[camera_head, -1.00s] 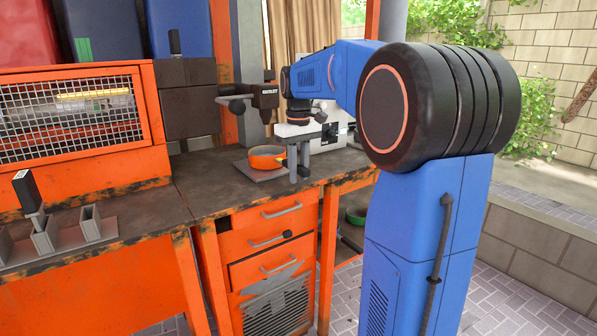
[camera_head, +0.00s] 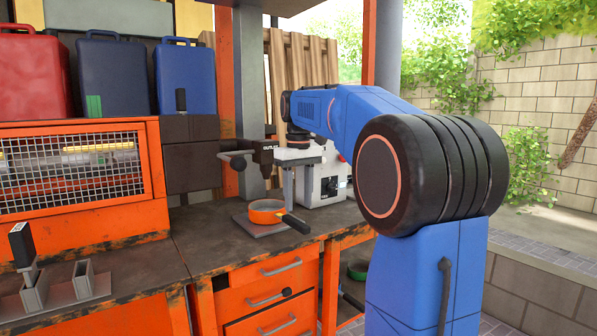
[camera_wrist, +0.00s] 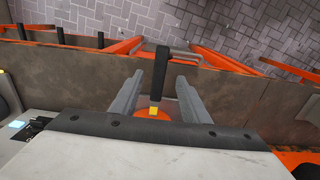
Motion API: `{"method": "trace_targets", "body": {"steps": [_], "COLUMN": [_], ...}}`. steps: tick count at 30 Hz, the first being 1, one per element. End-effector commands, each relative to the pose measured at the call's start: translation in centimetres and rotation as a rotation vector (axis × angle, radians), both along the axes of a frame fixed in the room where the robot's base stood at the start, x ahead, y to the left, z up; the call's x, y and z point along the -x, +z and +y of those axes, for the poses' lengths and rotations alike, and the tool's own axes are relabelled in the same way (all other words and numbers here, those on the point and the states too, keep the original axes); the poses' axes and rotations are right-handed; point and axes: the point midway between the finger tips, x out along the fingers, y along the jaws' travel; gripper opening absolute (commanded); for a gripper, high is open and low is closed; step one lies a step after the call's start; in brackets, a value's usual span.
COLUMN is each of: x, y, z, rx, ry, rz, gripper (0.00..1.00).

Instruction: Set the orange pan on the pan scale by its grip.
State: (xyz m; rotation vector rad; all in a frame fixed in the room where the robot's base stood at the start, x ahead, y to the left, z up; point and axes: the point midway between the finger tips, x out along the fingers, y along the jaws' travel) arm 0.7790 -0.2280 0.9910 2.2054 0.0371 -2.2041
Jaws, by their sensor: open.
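The orange pan (camera_head: 265,205) sits upright on a flat grey plate (camera_head: 250,229) on the bench. I cannot tell for sure whether this plate is the pan scale. The pan's black grip (camera_head: 297,224) points right and toward the camera. My gripper (camera_head: 298,204) hangs above the grip, fingers down, open and empty. In the wrist view, the black grip (camera_wrist: 161,70) lies between the two grey fingers of my gripper (camera_wrist: 159,80), with gaps on both sides. My gripper's white body hides most of the pan there.
A drill press (camera_head: 265,153) stands behind the pan. A white machine (camera_head: 328,180) with a red button stands to its right. An orange mesh-front cabinet (camera_head: 75,170) is at left, and a grey holder (camera_head: 62,290) lies at front left. Bare bench (camera_head: 200,255) lies left of the plate.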

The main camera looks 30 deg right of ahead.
Motion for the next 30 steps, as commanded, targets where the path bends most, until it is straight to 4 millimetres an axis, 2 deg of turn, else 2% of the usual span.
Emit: {"method": "trace_targets", "body": {"steps": [6, 15, 25, 30], "x": [-0.1, -0.1, 0.2, 1.9], "y": [4.4, 8.0, 8.5, 7.5], "z": [0.0, 0.0, 0.2, 1.8], "rx": [0.001, 0.000, 0.001, 0.008], "ry": [0.000, 0.000, 0.000, 0.000], "rz": [-0.003, -0.001, -0.003, -0.028], "gripper": [0.42, 0.42, 0.42, 0.42]}}
